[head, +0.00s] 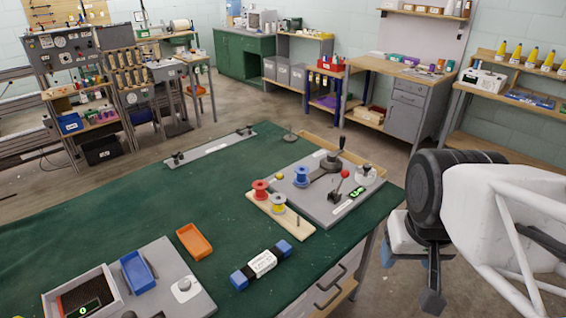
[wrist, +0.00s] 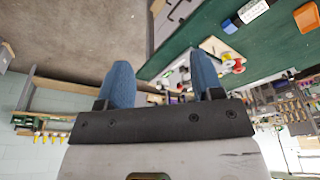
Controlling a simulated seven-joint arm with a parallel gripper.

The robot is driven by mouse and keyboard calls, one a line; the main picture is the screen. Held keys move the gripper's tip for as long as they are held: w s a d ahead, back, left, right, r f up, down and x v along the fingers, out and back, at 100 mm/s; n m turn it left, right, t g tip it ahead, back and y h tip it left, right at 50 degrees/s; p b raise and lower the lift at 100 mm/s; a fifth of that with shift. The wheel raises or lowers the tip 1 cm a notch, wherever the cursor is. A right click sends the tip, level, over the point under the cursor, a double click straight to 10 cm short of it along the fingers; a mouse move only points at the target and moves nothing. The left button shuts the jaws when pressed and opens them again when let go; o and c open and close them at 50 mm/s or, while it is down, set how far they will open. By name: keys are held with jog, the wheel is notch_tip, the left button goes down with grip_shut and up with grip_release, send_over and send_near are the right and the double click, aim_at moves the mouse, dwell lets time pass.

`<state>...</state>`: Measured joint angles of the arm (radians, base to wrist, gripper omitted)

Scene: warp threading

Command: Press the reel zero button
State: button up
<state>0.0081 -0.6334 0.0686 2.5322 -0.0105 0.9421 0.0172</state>
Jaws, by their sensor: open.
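On the green table, a grey reel plate (head: 318,208) carries a black crank, a blue spool (head: 301,176), a red-knobbed lever (head: 343,184) and a small green display (head: 357,192). A pale round part (head: 367,172) with a dark top sits at its right corner. A second grey plate (head: 165,258) at the front left bears a pale round button (head: 184,285). No readable label shows which is the reel zero button. My gripper (head: 412,264) hangs right of the table, apart from both plates. In the wrist view my gripper (wrist: 163,78) has its blue fingers apart with nothing between them.
A wooden board (head: 293,222) with red and yellow spools, a blue-ended block (head: 262,264), an orange tray (head: 194,241) and a blue tray (head: 138,272) lie on the table. The table's middle left is clear. A workbench (head: 403,75) stands behind.

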grip_shut()
dwell(1.5)
